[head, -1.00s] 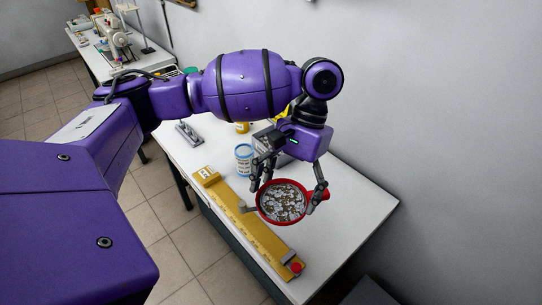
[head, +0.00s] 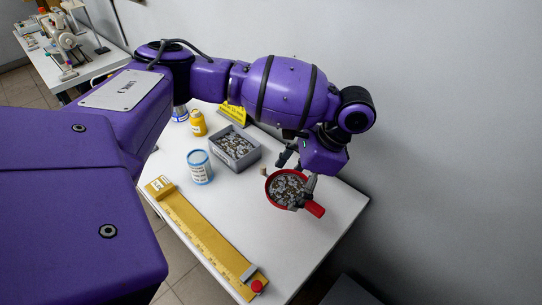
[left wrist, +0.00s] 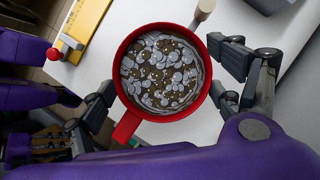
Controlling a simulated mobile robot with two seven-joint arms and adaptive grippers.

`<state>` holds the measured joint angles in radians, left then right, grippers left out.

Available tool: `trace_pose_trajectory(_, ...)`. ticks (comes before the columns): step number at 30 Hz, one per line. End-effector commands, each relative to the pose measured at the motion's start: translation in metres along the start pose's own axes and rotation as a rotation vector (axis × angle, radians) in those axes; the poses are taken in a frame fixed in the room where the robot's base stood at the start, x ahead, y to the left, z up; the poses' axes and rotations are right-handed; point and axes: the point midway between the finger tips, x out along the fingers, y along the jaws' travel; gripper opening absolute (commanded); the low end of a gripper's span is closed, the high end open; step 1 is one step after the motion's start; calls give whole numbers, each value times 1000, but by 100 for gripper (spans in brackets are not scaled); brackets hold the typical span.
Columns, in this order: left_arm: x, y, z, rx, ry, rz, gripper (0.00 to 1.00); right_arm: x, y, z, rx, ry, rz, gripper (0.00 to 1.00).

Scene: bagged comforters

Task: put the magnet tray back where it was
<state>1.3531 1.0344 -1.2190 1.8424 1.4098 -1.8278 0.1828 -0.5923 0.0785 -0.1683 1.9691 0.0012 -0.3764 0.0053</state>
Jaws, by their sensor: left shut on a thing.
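The magnet tray is a round red tray (head: 285,187) with a short red handle, full of small grey metal pieces. In the head view it is at the right part of the white table, under my left gripper (head: 294,180). My left gripper is shut on the tray, with fingers on its two sides. In the left wrist view the tray (left wrist: 163,72) fills the middle, between the dark fingers of the left gripper (left wrist: 165,90). I cannot tell whether the tray touches the table. My right gripper is not in view.
A yellow measuring board (head: 205,235) with a red knob lies along the table's front edge. A blue-and-white can (head: 200,167), a grey bin of metal pieces (head: 235,148), a yellow bottle (head: 198,123) and a yellow sign (head: 233,113) stand farther back. A wall closes the right side.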

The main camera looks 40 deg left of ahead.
Motion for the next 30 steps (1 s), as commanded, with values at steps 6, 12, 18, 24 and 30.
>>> trace_pose_trajectory(6, 33, -34, -25, 0, -1, 2, 56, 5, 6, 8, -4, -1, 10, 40)
trace_pose_trajectory(12, 42, -46, -34, 0, 2, -1, 56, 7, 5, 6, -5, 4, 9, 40)
trace_pose_trajectory(18, 58, -53, -43, 1, 0, 0, 56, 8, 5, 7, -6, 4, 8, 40)
trace_pose_trajectory(24, 79, -52, -51, 0, 0, 0, 56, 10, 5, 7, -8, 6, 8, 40)
trace_pose_trajectory(30, 79, -52, -51, -1, 0, 1, 56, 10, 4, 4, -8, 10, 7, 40)
